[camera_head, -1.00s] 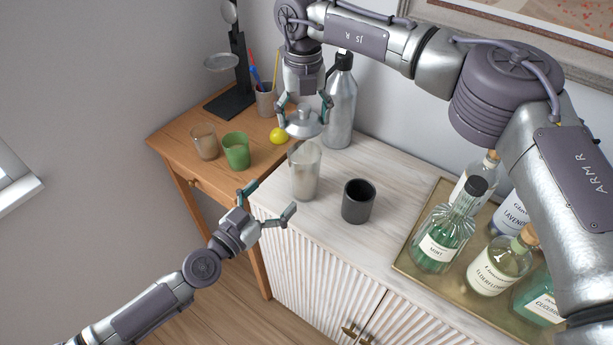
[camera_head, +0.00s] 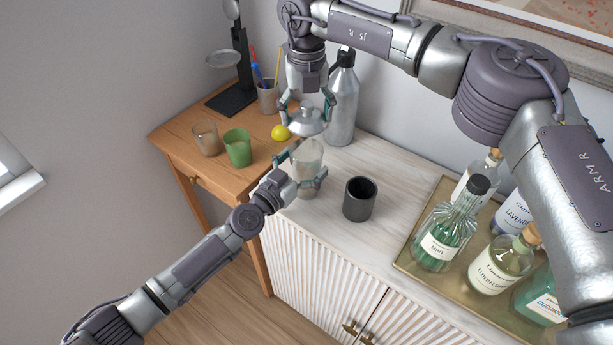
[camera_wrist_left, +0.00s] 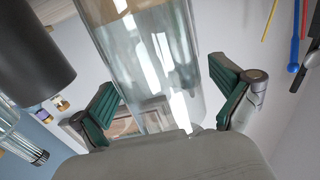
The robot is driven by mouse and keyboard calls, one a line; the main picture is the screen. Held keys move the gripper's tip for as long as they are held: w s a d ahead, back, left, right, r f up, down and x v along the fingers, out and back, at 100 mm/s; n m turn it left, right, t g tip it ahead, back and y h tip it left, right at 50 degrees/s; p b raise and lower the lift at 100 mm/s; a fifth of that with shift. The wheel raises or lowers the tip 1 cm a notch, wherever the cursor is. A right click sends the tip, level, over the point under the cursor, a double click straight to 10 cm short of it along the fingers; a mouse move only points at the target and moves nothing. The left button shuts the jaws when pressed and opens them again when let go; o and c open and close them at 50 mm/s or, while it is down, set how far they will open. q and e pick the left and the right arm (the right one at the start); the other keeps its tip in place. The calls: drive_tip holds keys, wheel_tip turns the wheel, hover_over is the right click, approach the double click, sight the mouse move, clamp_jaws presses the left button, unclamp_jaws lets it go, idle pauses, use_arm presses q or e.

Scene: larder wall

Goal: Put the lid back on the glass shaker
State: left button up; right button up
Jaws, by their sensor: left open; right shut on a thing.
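The glass shaker (camera_head: 306,158) stands upright on the pale cabinet top, its mouth uncovered. It also shows close up in the left wrist view (camera_wrist_left: 148,55). The silver lid (camera_head: 307,121) hangs just above the shaker's mouth, apart from it as far as I can tell. My right gripper (camera_head: 306,106) is shut on the lid from above. My left gripper (camera_head: 304,181) is open around the shaker's body. In the left wrist view the green pads of my left gripper (camera_wrist_left: 166,100) stand on either side of the glass, with visible gaps. The shaker's lower part is partly hidden by my left gripper.
A black cup (camera_head: 359,199) stands just right of the shaker. A steel bottle (camera_head: 342,105) stands behind it. A brass tray (camera_head: 408,262) with several bottles is at the right. The wooden side table (camera_head: 181,142) holds a green cup (camera_head: 238,148), another glass (camera_head: 206,139) and a lime (camera_head: 280,132).

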sight(306, 142)
use_arm(q)
drive_tip(key=shift+w+d, duration=0.15)
drive_tip(key=shift+w, duration=0.1)
drive_tip(key=shift+c, duration=0.3)
drive_tip(key=c, duration=1.5)
use_arm(e)
drive_tip(key=shift+f, duration=2.4)
drive_tip(key=shift+f, duration=0.85)
drive_tip(key=shift+f, duration=0.65)
drive_tip(key=o, duration=1.1)
